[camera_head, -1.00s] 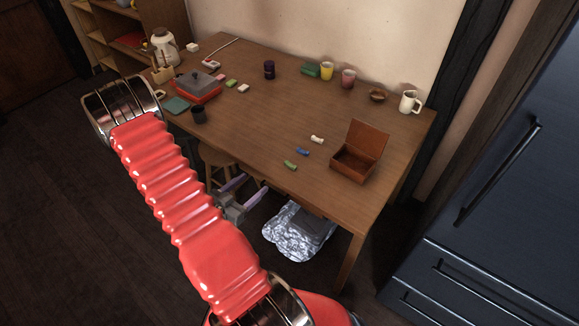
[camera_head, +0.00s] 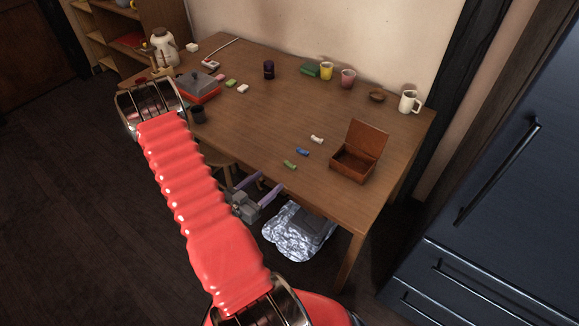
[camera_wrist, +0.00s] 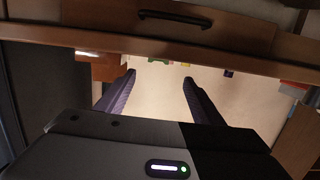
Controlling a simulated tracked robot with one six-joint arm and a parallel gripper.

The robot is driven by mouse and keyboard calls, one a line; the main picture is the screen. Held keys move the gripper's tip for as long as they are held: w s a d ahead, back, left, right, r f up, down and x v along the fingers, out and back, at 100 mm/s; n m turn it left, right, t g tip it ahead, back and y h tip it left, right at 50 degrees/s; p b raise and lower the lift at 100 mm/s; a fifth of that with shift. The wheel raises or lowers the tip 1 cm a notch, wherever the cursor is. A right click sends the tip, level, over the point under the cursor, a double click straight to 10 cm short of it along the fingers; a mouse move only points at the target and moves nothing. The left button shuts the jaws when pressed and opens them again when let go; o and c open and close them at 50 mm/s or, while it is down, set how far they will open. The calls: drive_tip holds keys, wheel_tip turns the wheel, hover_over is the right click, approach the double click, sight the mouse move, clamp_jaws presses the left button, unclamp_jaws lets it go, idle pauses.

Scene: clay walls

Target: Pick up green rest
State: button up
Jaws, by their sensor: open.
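A small green rest (camera_head: 290,165) lies near the front edge of the wooden table (camera_head: 262,129), in a row with a blue piece (camera_head: 302,152) and a white piece (camera_head: 317,139). My gripper (camera_head: 268,183) is in front of the table's front edge, just below and left of the green rest in the picture. Its two purple fingers are apart and empty. In the wrist view the open fingers (camera_wrist: 158,76) point toward the table edge. Small coloured bits show beyond them, too small to tell apart.
An open brown box (camera_head: 352,162) stands right of the row. A silvery bag (camera_head: 291,232) is under the table.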

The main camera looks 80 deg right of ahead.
sight(285, 171)
drive_tip(key=shift+x, duration=2.65)
drive_tip(key=shift+x, duration=2.55)
drive_tip(key=shift+s+a+f, duration=0.1)
drive_tip(key=shift+s, duration=0.1)
drive_tip(key=shift+c, duration=0.5)
drive_tip(key=c, duration=1)
drive_tip(key=shift+r, duration=0.2)
drive_tip(key=shift+r, duration=4.85)
